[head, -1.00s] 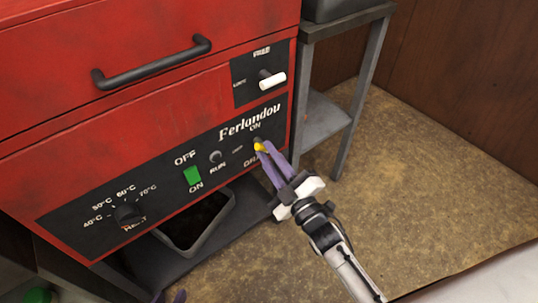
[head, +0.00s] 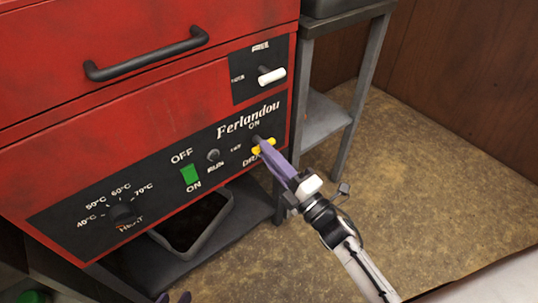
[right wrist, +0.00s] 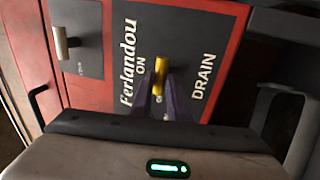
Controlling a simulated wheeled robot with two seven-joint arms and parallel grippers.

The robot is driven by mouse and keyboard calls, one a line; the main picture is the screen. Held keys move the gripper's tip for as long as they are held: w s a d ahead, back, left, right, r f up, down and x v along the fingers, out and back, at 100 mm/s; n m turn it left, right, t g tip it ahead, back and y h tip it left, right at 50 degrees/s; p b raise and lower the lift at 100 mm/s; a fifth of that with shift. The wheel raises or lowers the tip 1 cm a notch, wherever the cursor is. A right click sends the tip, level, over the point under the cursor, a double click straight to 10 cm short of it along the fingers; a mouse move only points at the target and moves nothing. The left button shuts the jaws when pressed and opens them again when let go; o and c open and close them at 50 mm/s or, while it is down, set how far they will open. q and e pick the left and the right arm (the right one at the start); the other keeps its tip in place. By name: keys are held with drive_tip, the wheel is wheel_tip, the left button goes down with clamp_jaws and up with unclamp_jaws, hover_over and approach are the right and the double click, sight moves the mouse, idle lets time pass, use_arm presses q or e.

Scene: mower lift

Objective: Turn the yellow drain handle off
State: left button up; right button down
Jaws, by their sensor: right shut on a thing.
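The yellow drain handle (head: 268,149) is on the black lower panel of the red machine, between the words ON and DRAIN. It lies roughly sideways, along the line of the lettering. My right gripper (head: 266,150) is shut on it, with its purple fingers reaching the panel from the lower right. In the right wrist view the yellow handle (right wrist: 161,76) stands between the two purple fingertips (right wrist: 161,100), parallel to the DRAIN lettering. The fingers partly hide the handle and label in the head view.
A white-tipped fill handle (head: 272,76) sits above the drain handle. A green switch (head: 190,174) and a heat knob (head: 123,214) are to the left. A dark tray (head: 195,240) stands below the machine. A grey metal stand (head: 354,105) is close at the right; the floor beyond is clear.

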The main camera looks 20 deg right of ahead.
drive_tip(key=shift+d, duration=0.1)
idle(0.4)
use_arm(q)
drive_tip(key=shift+w+a, duration=0.1)
use_arm(e)
drive_tip(key=c, duration=1.7)
unclamp_jaws()
use_arm(q)
drive_tip(key=shift+s+a+r+t+p, duration=0.3)
drive_tip(key=shift+a+r+p, duration=0.1)
drive_tip(key=shift+p, duration=0.15)
use_arm(e)
drive_tip(key=shift+v, duration=5.15)
